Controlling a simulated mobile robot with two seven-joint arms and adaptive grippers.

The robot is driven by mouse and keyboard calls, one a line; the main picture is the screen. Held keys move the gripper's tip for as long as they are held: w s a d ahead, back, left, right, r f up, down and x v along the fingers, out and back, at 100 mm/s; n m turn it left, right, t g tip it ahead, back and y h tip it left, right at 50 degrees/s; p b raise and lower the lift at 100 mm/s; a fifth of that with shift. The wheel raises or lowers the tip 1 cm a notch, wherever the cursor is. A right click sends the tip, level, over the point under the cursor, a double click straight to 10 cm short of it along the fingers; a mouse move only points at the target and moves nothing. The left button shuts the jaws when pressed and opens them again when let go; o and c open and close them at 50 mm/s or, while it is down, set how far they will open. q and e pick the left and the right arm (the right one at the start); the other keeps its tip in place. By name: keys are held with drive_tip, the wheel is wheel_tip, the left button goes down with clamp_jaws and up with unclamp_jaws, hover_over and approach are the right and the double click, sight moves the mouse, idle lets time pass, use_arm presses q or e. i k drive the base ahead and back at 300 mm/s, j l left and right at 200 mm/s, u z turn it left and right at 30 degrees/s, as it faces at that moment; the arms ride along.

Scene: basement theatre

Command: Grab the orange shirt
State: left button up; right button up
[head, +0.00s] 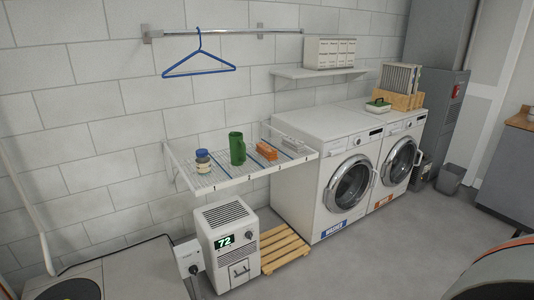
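I cannot make out an orange shirt in the head view. A small orange item (266,151) lies on the wire rack (205,186), but it looks like a block or box, not cloth. A blue hanger (199,69) hangs empty from the wall rail (230,32). Neither of my grippers shows in the head view.
A white dehumidifier (227,245) reading 72 stands below the rack, beside a wooden pallet (283,248). Two front-loading machines (345,170) stand against the wall. A grey bin (449,178) is at the right. Grey floor (385,240) is clear in front of the machines.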

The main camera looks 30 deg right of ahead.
sight(269, 152)
drive_tip(key=i+l+z, duration=0.2)
drive_tip(key=i+l, duration=0.15)
drive_tip(key=l, duration=0.35)
drive_tip(key=i+l+z, duration=0.25)
drive_tip(key=i+l, duration=0.15)
drive_tip(key=l, duration=0.25)
drive_tip(key=i+l+z, duration=0.2)
drive_tip(key=i+l, duration=0.25)
drive_tip(key=l, duration=0.1)
